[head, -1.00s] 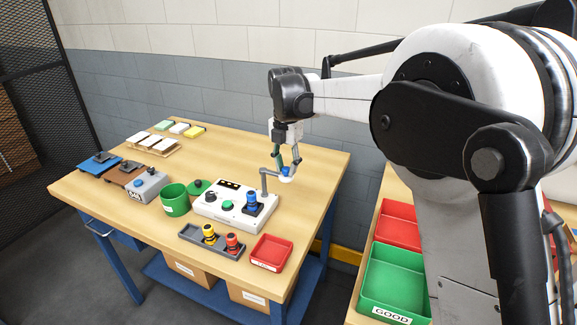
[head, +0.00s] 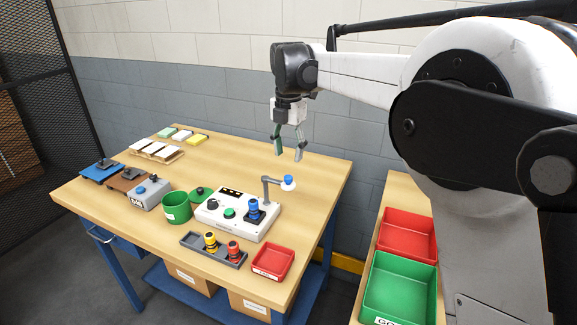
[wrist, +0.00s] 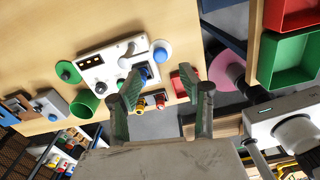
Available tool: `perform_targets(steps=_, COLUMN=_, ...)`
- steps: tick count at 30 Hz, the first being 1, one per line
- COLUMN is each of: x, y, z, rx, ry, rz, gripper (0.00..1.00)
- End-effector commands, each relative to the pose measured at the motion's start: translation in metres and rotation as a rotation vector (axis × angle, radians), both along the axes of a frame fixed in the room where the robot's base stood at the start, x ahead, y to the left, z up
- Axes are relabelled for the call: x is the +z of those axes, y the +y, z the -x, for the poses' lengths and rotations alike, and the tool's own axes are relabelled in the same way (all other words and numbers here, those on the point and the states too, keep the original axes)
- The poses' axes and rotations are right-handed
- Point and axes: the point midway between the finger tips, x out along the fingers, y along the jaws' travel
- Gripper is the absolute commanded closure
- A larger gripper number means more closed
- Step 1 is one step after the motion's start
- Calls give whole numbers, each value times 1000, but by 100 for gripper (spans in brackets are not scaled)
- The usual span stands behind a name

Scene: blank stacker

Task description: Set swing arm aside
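The swing arm (head: 275,181) is a grey post with a horizontal bar at the back right of the white control unit (head: 226,216). Its free end carries a blue knob over a white disc (head: 288,183), pointing right, beyond the unit's edge. My gripper (head: 289,157) hangs above and slightly behind the knob, apart from it, with its green-padded fingers spread and empty. In the wrist view the open fingers (wrist: 160,73) frame the table, with the blue knob (wrist: 162,52) beyond them. A blue-and-black part (head: 254,210) stands on the unit's right side, with the bar's end clear of it.
A grey tray (head: 195,243) with yellow and red parts and a red bin (head: 270,262) stand in front. A green cup (head: 176,206) is left of the unit. The table's back right (head: 325,170) is clear. Green (head: 400,290) and red bins (head: 408,234) stand at right.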

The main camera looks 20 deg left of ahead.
Motion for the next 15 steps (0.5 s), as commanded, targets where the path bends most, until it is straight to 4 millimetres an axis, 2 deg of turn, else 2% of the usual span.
perform_targets(steps=3, x=21, y=0, z=0, rx=0, ry=0, rz=0, gripper=61)
perform_targets(steps=6, x=33, y=0, z=0, rx=0, ry=0, rz=0, gripper=61)
perform_targets(steps=15, x=44, y=0, z=0, rx=0, ry=0, rz=0, gripper=61)
